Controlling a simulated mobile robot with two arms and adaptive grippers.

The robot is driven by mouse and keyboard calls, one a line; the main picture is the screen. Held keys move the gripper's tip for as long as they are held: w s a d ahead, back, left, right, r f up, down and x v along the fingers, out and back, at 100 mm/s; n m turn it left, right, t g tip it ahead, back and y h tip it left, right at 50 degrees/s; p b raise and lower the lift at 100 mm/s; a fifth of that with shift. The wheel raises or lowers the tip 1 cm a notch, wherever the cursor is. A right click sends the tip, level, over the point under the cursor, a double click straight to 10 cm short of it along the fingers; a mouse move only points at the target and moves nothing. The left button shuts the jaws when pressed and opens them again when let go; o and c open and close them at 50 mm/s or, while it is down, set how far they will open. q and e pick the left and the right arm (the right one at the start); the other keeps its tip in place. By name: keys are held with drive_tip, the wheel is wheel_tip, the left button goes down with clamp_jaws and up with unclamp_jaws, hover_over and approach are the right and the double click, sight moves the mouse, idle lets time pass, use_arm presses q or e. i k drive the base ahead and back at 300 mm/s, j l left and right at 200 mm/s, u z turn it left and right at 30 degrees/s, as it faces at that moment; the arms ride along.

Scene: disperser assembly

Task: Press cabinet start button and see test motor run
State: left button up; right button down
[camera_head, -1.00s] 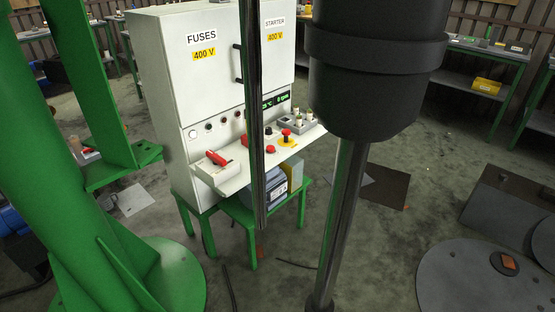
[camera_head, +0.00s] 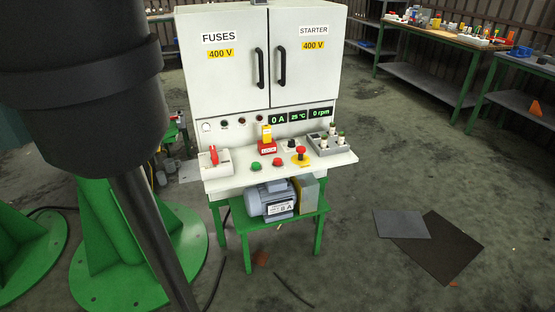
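The white cabinet (camera_head: 225,80) faces me, with doors marked FUSES and STARTER closed. On its sloped shelf (camera_head: 235,177) sit a green button (camera_head: 255,165) and a red button (camera_head: 278,162). A yellow and red LOCK piece (camera_head: 267,142) stands behind the buttons. The displays (camera_head: 298,117) read 0 A, 25 °C and 0 rpm. The blue-grey motor (camera_head: 273,198) sits on a green stand below. Neither gripper shows.
A large dark cylinder (camera_head: 80,90) with a metal shaft (camera_head: 150,235) fills the left foreground. Green pedestals (camera_head: 105,240) stand behind it. Dark sheets (camera_head: 440,250) lie on the floor at right. Workbenches (camera_head: 440,35) line the back. Floor before the cabinet is mostly clear.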

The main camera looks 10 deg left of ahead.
sight(256, 165)
drive_tip(key=i+l+u, duration=0.3)
drive_tip(key=i+l, duration=0.5)
drive_tip(key=l, duration=0.15)
drive_tip(key=i+j, duration=0.25)
drive_tip(key=i, duration=0.15)
drive_tip(key=i+j+u, duration=0.15)
drive_tip(key=i, duration=0.25)
drive_tip(key=i+j, duration=0.35)
drive_tip(key=i+u, duration=0.05)
